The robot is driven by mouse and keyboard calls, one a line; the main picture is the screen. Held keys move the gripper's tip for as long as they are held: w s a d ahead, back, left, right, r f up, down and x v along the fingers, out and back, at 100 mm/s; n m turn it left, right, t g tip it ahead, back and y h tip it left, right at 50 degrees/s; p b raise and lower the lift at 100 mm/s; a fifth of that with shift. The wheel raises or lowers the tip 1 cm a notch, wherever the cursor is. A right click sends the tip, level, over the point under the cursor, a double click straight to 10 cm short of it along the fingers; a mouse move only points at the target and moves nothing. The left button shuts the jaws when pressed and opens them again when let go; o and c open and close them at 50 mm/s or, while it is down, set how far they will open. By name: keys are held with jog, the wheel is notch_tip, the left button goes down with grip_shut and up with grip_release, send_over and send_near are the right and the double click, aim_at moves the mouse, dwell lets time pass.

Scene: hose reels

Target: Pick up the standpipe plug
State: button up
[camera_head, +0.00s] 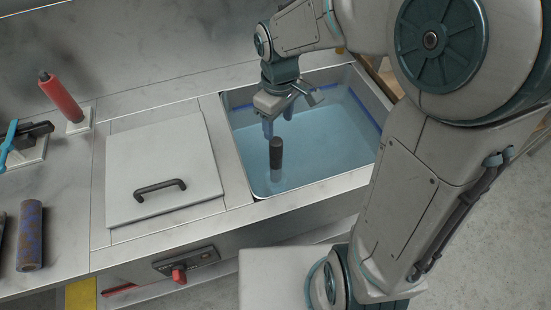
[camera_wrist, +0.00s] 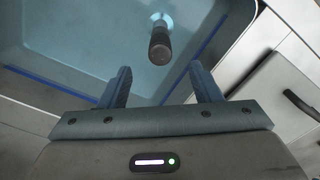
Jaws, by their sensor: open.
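The standpipe plug (camera_head: 276,157) stands upright in the water-filled basin (camera_head: 238,150), its dark cylindrical top above the water. In the wrist view the plug (camera_wrist: 159,46) shows its dark top, with a pale ring around its foot on the basin floor. My gripper (camera_head: 279,120) is over the basin, close to the plug, pointing down. In the wrist view my gripper's (camera_wrist: 160,73) two blue-grey fingers are spread apart with nothing between them. The plug's top lies just beyond the gap between the fingertips, apart from both.
The basin's rim surrounds the plug. A flat lid with a dark handle (camera_head: 160,190) lies left of the basin. Farther left are a red cylinder (camera_head: 62,98) and a patterned roll (camera_head: 30,235). A red knob (camera_head: 179,274) sits on the counter front.

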aim_at(278, 142)
notch_tip(278, 142, down, 8)
jog(key=shift+f+b, duration=0.1)
jog(key=shift+b, duration=0.25)
jog(key=shift+w+a+f, duration=0.15)
jog(key=shift+a+f, duration=0.05)
jog(key=shift+f, duration=1.15)
jog(key=shift+w+a+f, duration=0.15)
jog(key=shift+f, duration=1.15)
grip_shut()
